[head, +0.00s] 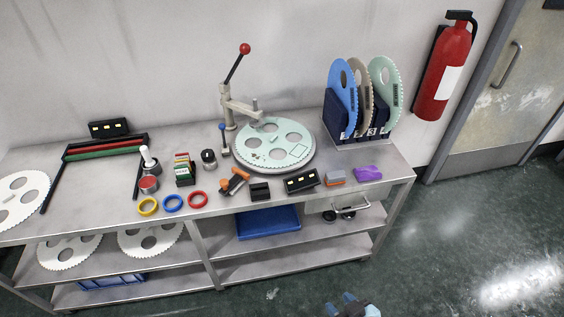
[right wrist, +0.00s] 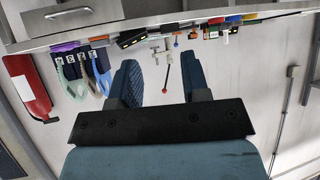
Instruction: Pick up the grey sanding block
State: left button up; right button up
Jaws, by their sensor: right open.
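A small block with a grey top and an orange lower part (head: 334,178), which I take for the grey sanding block, lies near the front right edge of the metal bench (head: 400,167). It sits between a black box with yellow marks (head: 301,181) and a purple cloth-like piece (head: 368,173). My right gripper (head: 350,304) is at the bottom of the head view, in front of the bench and well apart from the block. In the right wrist view its two blue fingers (right wrist: 162,82) are spread with nothing between them. My left gripper is out of view.
A green toothed disc (head: 272,145) on a round plate stands behind, with a red-knobbed lever (head: 245,48). A rack (head: 358,137) of upright discs is at the back right. A drawer handle (head: 345,210) juts from the bench front. A fire extinguisher (head: 443,70) hangs right.

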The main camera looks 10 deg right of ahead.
aim_at(336, 177)
jog(key=i+l, duration=1.1)
jog(key=i, duration=0.15)
jog(key=z, duration=0.05)
